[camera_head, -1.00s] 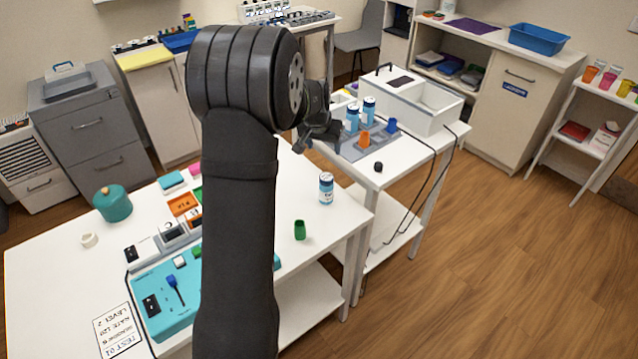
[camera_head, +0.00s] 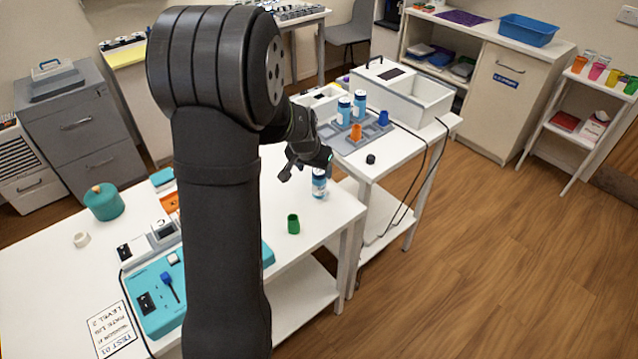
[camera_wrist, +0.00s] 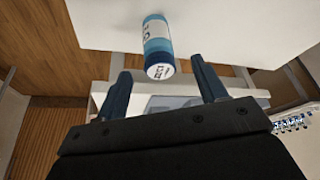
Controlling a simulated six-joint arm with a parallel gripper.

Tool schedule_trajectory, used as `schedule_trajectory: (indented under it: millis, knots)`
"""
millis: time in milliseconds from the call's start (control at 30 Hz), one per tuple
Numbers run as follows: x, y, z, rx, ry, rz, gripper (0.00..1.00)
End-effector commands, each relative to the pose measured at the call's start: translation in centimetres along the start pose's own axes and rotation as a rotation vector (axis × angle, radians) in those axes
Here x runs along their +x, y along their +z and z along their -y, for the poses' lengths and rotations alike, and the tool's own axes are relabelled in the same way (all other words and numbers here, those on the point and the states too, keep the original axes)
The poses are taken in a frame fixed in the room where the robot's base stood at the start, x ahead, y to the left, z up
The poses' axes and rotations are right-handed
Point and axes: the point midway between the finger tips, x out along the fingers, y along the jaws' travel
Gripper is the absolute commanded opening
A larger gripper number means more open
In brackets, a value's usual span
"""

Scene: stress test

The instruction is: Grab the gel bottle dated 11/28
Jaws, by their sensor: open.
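A white-and-blue bottle (camera_head: 319,186) stands near the right edge of the front white table. My gripper (camera_head: 306,166) is above and beside it, partly covering its top. In the wrist view the bottle (camera_wrist: 157,45) is just ahead of the fingertips, roughly centred between them. My gripper (camera_wrist: 162,82) is open with nothing between the fingers. Its label carries dark print that I cannot read surely. Two similar blue-and-white bottles, a nearer one (camera_head: 344,111) and a farther one (camera_head: 360,102), stand upright on the side table; their dates are too small to read.
The grey tray (camera_head: 341,145) on the side table also holds an orange cup (camera_head: 356,132) and a blue cup (camera_head: 383,118). A green cup (camera_head: 293,224) stands near the bottle on the front table. A teal device (camera_head: 157,295) and teal pot (camera_head: 104,202) are farther left.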

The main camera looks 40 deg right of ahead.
Motion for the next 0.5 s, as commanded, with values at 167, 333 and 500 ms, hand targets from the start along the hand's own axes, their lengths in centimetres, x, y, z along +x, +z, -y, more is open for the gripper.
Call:
schedule_trajectory:
  millis: [167, 333, 500]
  knots:
    - [2.7, 0.0, -0.1, 0.000, 0.001, 0.002, 0.65]
    - [3.8, 0.0, -0.1, -0.001, 0.000, 0.000, 0.65]
    - [5.1, -0.1, -0.2, 0.000, 0.001, 0.003, 0.65]
